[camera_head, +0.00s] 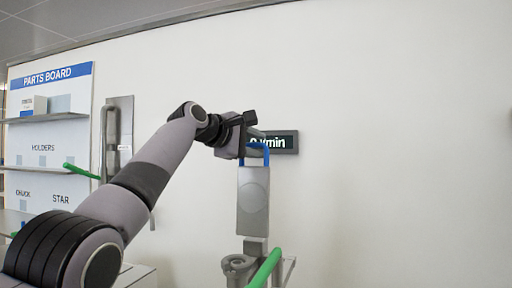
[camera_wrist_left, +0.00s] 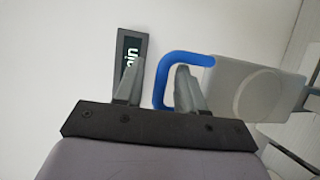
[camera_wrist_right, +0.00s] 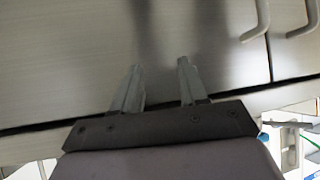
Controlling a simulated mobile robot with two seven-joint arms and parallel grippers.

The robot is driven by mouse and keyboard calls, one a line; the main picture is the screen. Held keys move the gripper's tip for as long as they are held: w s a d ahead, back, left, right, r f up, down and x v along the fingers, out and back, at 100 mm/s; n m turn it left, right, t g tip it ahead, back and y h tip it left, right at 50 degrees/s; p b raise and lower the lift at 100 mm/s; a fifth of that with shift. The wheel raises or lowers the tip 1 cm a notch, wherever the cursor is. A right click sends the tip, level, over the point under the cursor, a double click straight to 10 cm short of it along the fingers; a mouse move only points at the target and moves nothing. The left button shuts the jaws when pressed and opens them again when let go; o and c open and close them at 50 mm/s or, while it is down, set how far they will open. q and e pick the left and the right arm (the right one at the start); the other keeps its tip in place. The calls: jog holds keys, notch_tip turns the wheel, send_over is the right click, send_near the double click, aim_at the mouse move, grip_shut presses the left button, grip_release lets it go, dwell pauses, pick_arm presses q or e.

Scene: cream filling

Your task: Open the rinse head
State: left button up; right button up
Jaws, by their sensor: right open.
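The rinse head is a grey box (camera_head: 253,201) on the wall in the head view, with a blue loop handle (camera_head: 267,155) on top. In the left wrist view the grey box (camera_wrist_left: 252,90) is at the right, and the blue handle (camera_wrist_left: 183,55) reaches left from it. My left gripper (camera_wrist_left: 160,68) is open, with the handle's outer bar showing between its fingers; I cannot tell whether they touch it. My right gripper (camera_wrist_right: 160,76) is open and empty in the right wrist view, in front of grey cabinet doors.
A dark display (camera_head: 287,142) is on the wall behind my left gripper. Below the grey box are a grey fitting (camera_head: 238,264) and a green bar (camera_head: 265,268). A parts board (camera_head: 52,78) with shelves stands at the left. The wall at the right is bare.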

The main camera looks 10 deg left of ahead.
pick_arm(q)
jog(key=b+v, duration=0.5)
jog(key=shift+s, duration=0.25)
jog(key=shift+s+a, duration=0.2)
jog(key=shift+s, duration=0.1)
jog(key=shift+s+a+r+b, duration=0.15)
jog(key=shift+s+r+b, duration=0.1)
jog(key=shift+s+b, duration=0.05)
